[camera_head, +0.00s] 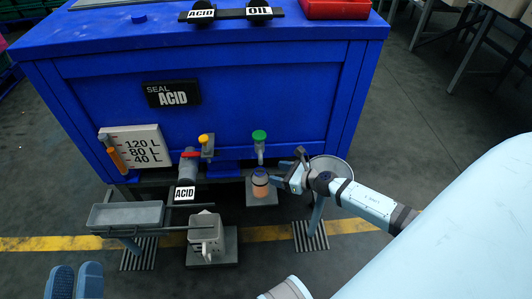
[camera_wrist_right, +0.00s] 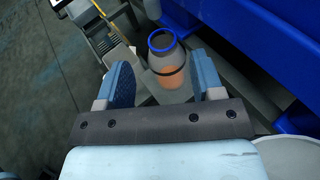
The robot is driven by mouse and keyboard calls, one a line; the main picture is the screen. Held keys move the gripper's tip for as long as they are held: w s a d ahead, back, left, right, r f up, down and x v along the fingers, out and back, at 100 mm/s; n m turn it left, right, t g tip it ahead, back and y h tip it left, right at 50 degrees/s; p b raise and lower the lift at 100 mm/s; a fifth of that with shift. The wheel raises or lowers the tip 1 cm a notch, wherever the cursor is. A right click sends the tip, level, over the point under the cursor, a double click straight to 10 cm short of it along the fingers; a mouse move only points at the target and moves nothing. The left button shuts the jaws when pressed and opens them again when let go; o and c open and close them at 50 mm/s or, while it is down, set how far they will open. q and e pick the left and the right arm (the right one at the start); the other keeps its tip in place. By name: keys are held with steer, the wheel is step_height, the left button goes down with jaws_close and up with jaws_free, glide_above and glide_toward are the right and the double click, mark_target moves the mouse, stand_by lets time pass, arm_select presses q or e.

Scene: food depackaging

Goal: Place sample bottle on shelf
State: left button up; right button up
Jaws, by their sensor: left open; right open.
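The sample bottle (camera_head: 260,184), grey with an orange label and a blue rim, stands upright on a small grey shelf (camera_head: 262,199) below the green-handled tap (camera_head: 259,146). My right gripper (camera_head: 280,172) is open just right of the bottle. In the right wrist view the bottle (camera_wrist_right: 165,70) shows between and slightly beyond the open fingers (camera_wrist_right: 166,82), with a dark ring around it. I cannot tell whether the fingers touch it. My left gripper (camera_head: 75,281) is open and empty at the lower left, away from the bottle.
The blue tank (camera_head: 220,110) stands behind the bottle. A grey tray on a stand (camera_head: 125,214) and a grey device (camera_head: 206,234) stand to the left. A round pale dish on a stand (camera_head: 342,166) is beside my right gripper. A red valve (camera_head: 190,156) sits left of the tap.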

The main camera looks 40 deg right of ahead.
steer(key=v, duration=0.2)
steer(key=shift+s+d+r, duration=0.1)
steer(key=shift+s+d, duration=0.05)
steer(key=shift+s, duration=0.2)
stand_by(0.4)
